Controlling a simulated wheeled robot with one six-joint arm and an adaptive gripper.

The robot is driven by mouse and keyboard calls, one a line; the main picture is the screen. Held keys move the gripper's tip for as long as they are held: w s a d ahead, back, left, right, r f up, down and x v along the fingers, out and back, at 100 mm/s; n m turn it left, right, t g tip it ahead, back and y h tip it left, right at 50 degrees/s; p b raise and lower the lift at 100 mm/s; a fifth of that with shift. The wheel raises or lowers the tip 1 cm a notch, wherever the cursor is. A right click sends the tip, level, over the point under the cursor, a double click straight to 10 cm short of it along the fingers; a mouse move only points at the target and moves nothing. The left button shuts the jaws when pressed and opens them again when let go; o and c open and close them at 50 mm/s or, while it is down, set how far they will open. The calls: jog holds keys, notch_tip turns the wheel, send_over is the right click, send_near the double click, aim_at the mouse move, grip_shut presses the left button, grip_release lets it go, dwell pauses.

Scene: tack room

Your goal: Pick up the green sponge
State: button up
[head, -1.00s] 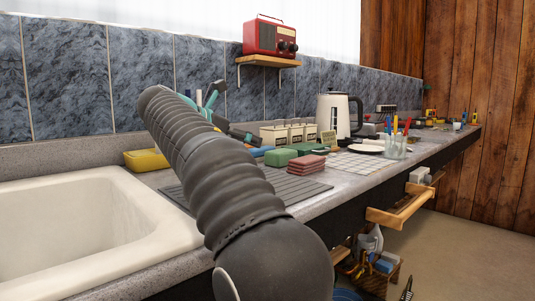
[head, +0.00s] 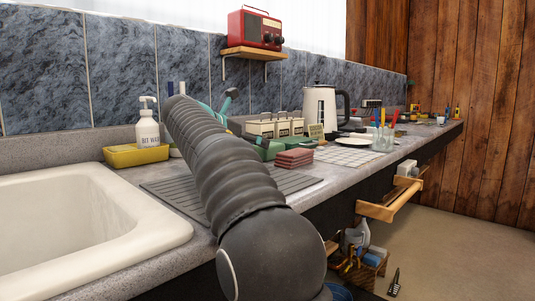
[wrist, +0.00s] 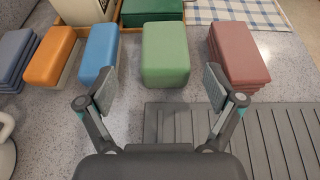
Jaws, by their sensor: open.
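The green sponge (wrist: 165,54) is a light green block on the speckled counter, in the upper middle of the wrist view. My gripper (wrist: 160,86) is open, with one finger to the lower left of the sponge and one to its lower right. The sponge's near end shows in front of the gap between the fingertips, and nothing is held. In the head view my arm hides most of the gripper and part of the sponge area.
A blue sponge (wrist: 99,52) and an orange one (wrist: 52,55) lie to the left. Stacked red sponges (wrist: 238,52) lie to the right. A ribbed drying mat (wrist: 270,135) is nearer. A soap bottle (head: 148,128) stands by the sink (head: 95,225).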

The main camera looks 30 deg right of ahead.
aim_at(268, 151)
jog(key=x, duration=0.4)
jog(key=shift+s+d+f+b, duration=0.2)
jog(key=shift+s+d+b, duration=0.05)
jog(key=shift+d+b, duration=0.1)
jog(key=shift+a, duration=0.1)
jog(key=c, duration=0.9)
jog(key=shift+c, duration=0.2)
jog(key=shift+r, duration=0.1)
